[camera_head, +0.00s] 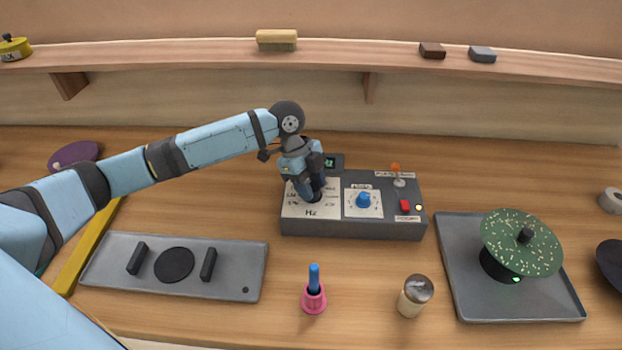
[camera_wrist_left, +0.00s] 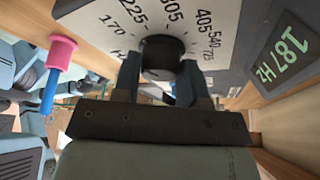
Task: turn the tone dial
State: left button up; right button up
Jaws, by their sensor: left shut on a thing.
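The tone dial is a black knob on a white Hz scale plate, seen close in the left wrist view (camera_wrist_left: 163,50). The plate (camera_wrist_left: 105,22) carries printed numbers such as 170, 225, 305 and 405. My right gripper is out of view.
The box also has a blue knob (camera_head: 363,200), a red switch (camera_head: 405,205) and an orange-tipped lever (camera_head: 396,169). In front stand a pink holder (camera_head: 314,300) with a blue stick and a jar (camera_head: 414,296). A grey tray (camera_head: 460,290) holds a green speckled disc (camera_head: 510,233). A grey plate (camera_head: 220,278) lies left.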

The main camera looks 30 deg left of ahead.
pick_arm(q)
jog(key=shift+r+m+g+p, duration=0.2)
jog(key=shift+m+g+p, duration=0.1)
jog(key=shift+m+p, duration=0.3)
jog(key=shift+f+m+g+p, duration=0.15)
jog(key=shift+m+g+p, duration=0.3)
jog(key=shift+m, duration=0.75)
jog(key=shift+y, duration=0.3)
jog(key=o, duration=0.9)
jog(key=shift+w+a+r, duration=0.1)
jog(key=shift+r, duration=0.15)
jog(key=v, duration=1.3)
jog(key=shift+r+b, duration=0.15)
jog(key=shift+b, duration=0.15)
